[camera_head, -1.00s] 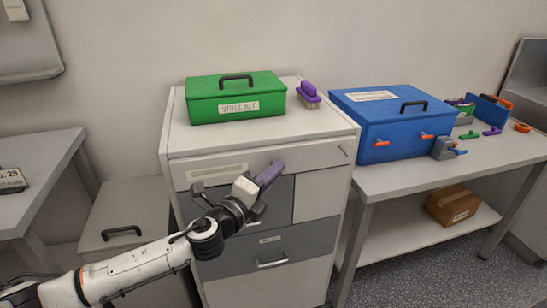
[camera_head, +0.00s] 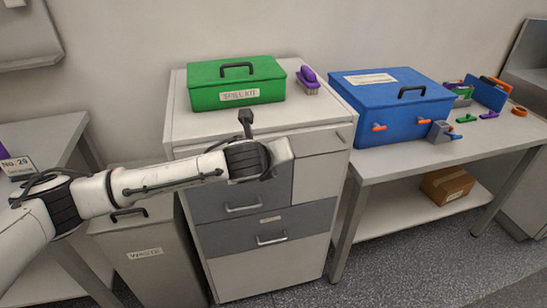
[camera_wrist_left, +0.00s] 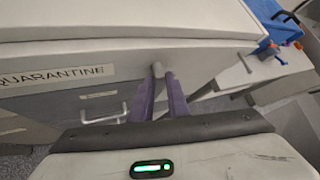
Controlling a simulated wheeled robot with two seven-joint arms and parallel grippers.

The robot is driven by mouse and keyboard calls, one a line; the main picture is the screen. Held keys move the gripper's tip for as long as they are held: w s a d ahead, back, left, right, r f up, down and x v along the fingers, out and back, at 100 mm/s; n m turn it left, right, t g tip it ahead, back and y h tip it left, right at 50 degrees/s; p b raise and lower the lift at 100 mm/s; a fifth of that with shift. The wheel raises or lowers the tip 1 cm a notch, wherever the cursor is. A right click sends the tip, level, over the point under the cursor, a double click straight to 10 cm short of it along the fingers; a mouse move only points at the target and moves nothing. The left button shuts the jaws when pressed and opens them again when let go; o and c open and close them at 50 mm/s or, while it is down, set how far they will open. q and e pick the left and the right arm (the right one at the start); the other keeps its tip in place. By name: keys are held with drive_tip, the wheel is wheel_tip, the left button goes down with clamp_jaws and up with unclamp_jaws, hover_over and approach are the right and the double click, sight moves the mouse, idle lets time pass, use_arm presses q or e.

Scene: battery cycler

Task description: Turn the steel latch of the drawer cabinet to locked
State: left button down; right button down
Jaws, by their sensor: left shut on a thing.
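The drawer cabinet (camera_head: 320,235) stands in the middle of the head view, light grey with darker drawers. My left gripper (camera_head: 282,152) is at its upper front in that view, with its fingertips hidden behind my wrist. In the left wrist view the purple fingers of my left gripper (camera_wrist_left: 163,82) point at the top front panel. They are shut on the steel latch (camera_wrist_left: 157,70), a small pale metal piece whose end shows between the fingertips. Its exact angle is hard to tell. My right gripper is out of view.
A green spill kit (camera_head: 238,82) and purple brush (camera_head: 308,78) stand on the cabinet. A blue box (camera_head: 395,105) is on the bench to the right. A waste bin (camera_head: 150,265) stands left.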

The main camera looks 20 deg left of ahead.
use_arm(q)
drive_tip(key=shift+w+d+r+m+g+y, duration=0.15)
drive_tip(key=shift+d+r+m+g+y, duration=0.05)
drive_tip(key=shift+m+g+y, duration=0.4)
drive_tip(key=shift+w+d+r+m+g+y, duration=0.15)
drive_tip(key=shift+m+g+y, duration=0.3)
drive_tip(key=shift+y, duration=0.25)
drive_tip(key=c, duration=1.8)
unclamp_jaws()
drive_tip(key=shift+g, duration=0.25)
drive_tip(key=shift+f, duration=0.1)
drive_tip(key=shift+s, duration=0.1)
drive_tip(key=v, duration=1)
drive_tip(key=shift+d, duration=0.25)
